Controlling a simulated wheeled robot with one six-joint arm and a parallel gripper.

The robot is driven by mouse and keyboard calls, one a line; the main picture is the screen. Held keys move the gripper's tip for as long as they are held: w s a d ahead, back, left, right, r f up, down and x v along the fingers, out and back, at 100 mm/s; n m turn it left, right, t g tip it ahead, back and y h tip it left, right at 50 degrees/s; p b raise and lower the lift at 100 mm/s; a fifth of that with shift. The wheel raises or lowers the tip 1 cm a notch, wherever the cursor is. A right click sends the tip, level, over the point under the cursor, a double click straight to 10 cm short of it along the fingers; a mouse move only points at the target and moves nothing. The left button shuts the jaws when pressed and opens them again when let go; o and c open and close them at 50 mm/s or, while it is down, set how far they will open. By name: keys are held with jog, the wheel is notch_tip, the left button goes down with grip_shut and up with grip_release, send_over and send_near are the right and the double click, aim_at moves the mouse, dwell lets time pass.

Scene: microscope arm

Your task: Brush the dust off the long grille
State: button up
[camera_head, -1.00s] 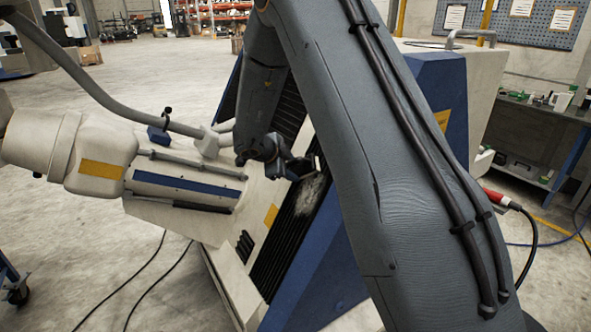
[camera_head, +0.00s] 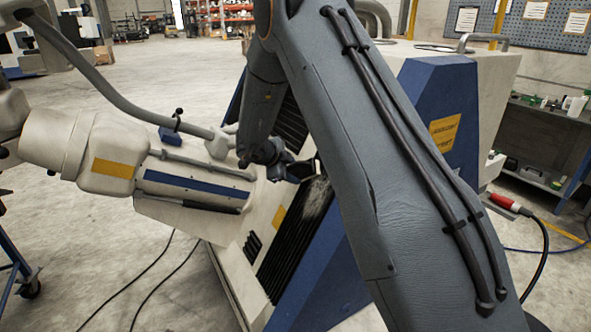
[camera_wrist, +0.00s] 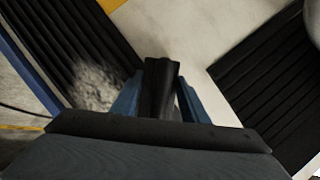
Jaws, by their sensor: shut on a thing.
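The long grille (camera_head: 283,258) is a black ribbed strip on the slanted face of the white and blue machine. A pale grey dust patch (camera_head: 317,201) lies on its upper part, partly hidden by my arm; it also shows left of my gripper in the wrist view (camera_wrist: 97,84). My gripper (camera_head: 293,170) is just above and left of the dust in the head view. In the wrist view its blue fingers (camera_wrist: 158,98) are shut on a dark object (camera_wrist: 161,85), perhaps a brush handle. Its bristles are hidden, and I cannot tell whether it touches the machine.
Another black grille (camera_wrist: 270,75) lies right of the pale panel strip in the wrist view. A white jointed arm (camera_head: 105,160) with a grey tube (camera_head: 90,75) stands left of my gripper. A red plug with a black cable (camera_head: 505,202) is at the right. Open floor lies left.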

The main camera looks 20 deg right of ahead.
aim_at(300, 178)
jog(key=shift+f, duration=0.2)
jog(key=shift+s+d+r+p, duration=0.1)
jog(key=shift+s+p, duration=0.25)
jog(key=shift+s, duration=0.45)
jog(key=shift+s+d+r+p, duration=0.1)
jog(key=shift+s+p, duration=0.2)
jog(key=shift+s, duration=0.5)
jog(key=shift+s+d+f+p, duration=0.1)
jog(key=shift+s+d+p, duration=0.1)
jog(key=shift+s, duration=0.65)
jog(key=shift+s+d+f+p, duration=0.1)
jog(key=shift+s+d+p, duration=0.1)
jog(key=shift+s, duration=0.65)
